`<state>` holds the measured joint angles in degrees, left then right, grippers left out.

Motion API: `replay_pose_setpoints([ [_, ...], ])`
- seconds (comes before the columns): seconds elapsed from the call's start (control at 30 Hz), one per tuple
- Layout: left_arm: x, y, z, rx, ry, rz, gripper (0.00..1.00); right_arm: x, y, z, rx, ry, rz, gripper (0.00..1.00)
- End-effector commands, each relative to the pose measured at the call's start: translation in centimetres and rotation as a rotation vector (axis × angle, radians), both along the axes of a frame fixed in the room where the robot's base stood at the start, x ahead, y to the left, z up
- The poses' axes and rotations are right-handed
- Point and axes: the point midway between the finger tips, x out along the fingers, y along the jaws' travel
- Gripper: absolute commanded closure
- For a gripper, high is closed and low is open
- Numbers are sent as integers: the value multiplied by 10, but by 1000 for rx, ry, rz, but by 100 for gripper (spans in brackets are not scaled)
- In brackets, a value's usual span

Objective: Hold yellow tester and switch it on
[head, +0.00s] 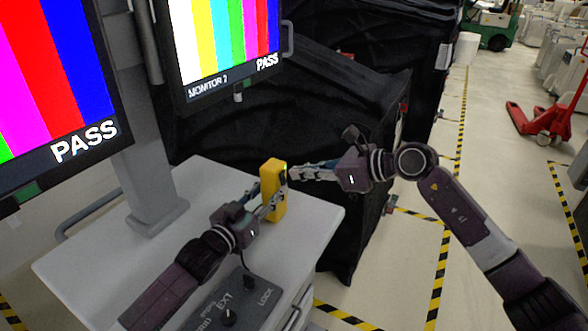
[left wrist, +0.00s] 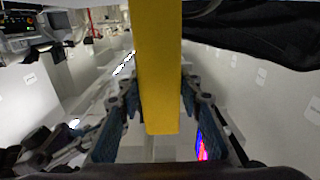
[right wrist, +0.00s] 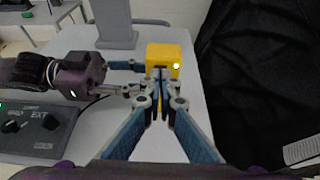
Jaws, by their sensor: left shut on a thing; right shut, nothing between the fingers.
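The yellow tester (head: 271,190) is an upright yellow block above the grey cart top (head: 110,262). My left gripper (head: 268,207) is shut on it; in the left wrist view the tester (left wrist: 158,70) stands between both fingers. My right gripper (head: 292,173) is shut and empty, its fingertips at the tester's right face. In the right wrist view its closed tips (right wrist: 160,72) overlap the tester (right wrist: 178,52), and a small bright spot shows on the tester beside them. Whether the tips touch it, I cannot tell.
Two monitors (head: 225,35) with colour bars read PASS, on a grey post (head: 150,180). A dark control box (head: 235,303) with knobs lies at the cart's front. A black covered cart (head: 330,110) stands close behind. A red pallet jack (head: 540,120) is far right.

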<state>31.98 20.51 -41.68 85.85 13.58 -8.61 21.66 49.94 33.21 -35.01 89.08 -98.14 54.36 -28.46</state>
Motion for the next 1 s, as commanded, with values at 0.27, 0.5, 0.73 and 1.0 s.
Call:
replay_pose_setpoints([
  [0.27, 0, 0, -1, 1, 2, 1, 98, -31, -49, 23, -4, -2, -3, 100],
  [0.5, 0, 0, -1, 1, 1, 1, 98, -49, -76, 46, -3, -1, -2, 100],
  [0.73, 0, 0, -1, 1, 1, 1, 98, -56, -83, 54, -1, 1, 0, 100],
  [1.0, 0, 1, 0, 1, 0, 1, 98, -56, -83, 54, -1, 1, 0, 100],
])
